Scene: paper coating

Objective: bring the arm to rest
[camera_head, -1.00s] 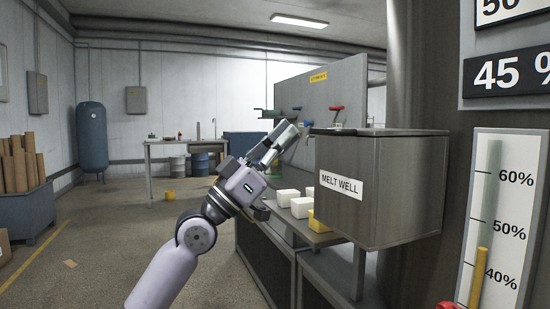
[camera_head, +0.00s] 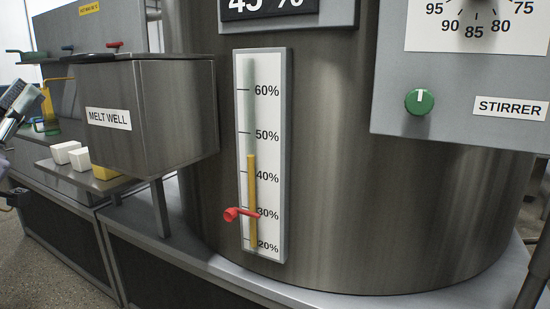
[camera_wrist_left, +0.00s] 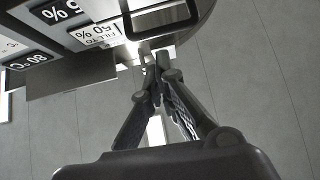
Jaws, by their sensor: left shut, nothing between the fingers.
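My left gripper (camera_head: 15,105) is at the far left edge of the head view, partly cut off, to the left of the melt well (camera_head: 180,105). It also shows in the left wrist view (camera_wrist_left: 157,62), where the two dark fingers meet at their tips with nothing between them. It appears apart from the melt well. My right gripper is not in view.
White blocks (camera_head: 66,152) and a yellow block (camera_head: 104,172) sit on a shelf beside the melt well. A green stirrer knob (camera_head: 419,101) is at right.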

